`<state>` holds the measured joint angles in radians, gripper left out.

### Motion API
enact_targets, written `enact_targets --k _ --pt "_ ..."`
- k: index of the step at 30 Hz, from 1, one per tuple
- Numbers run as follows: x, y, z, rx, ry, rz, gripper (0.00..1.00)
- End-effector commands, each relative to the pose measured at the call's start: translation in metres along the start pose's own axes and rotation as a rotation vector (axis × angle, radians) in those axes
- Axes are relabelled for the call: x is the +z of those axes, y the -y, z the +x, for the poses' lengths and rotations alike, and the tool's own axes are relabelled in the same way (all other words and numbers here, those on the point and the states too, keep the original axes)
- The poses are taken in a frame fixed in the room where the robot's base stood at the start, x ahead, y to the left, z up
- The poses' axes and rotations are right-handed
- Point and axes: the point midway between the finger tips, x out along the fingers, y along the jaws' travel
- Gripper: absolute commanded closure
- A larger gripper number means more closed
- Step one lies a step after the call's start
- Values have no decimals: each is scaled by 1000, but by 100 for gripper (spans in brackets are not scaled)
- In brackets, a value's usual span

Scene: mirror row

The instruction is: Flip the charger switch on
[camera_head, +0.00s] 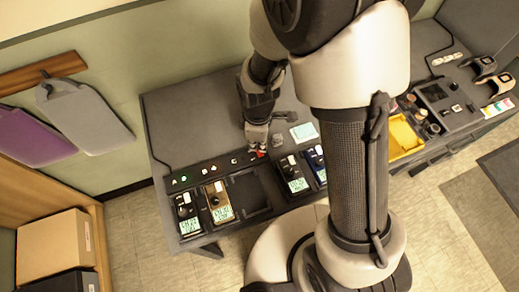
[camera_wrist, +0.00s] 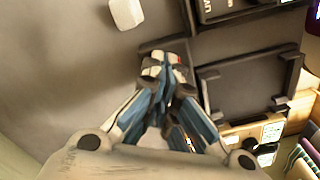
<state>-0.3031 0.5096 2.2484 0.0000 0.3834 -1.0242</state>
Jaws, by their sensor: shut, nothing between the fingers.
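My gripper (camera_head: 257,149) is shut and empty, pointing down at the right part of the dark charger strip (camera_head: 208,169) along the back of the docks. The strip carries the letters A, B and C and a green light near A. A small red spot shows right at my fingertips. In the wrist view, my closed fingertips (camera_wrist: 164,68) are over a small dark housing (camera_wrist: 163,45) with a bit of red beside them. The fingers hide most of it, so I cannot tell the switch's position or whether they touch it.
An empty dock (camera_head: 266,207) lies in front of the strip, with a black device (camera_head: 188,212) and a brown device (camera_head: 218,201) left of it, and another black device (camera_head: 292,174) right. A pale card (camera_head: 304,132) lies behind. A yellow tray (camera_head: 402,137) stands right of my arm.

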Motion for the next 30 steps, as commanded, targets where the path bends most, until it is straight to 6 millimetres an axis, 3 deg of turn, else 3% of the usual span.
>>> enact_targets --k 24,30 --pt "0 0 -65 0 0 0 100" --pt "0 0 -70 -1 0 0 100"
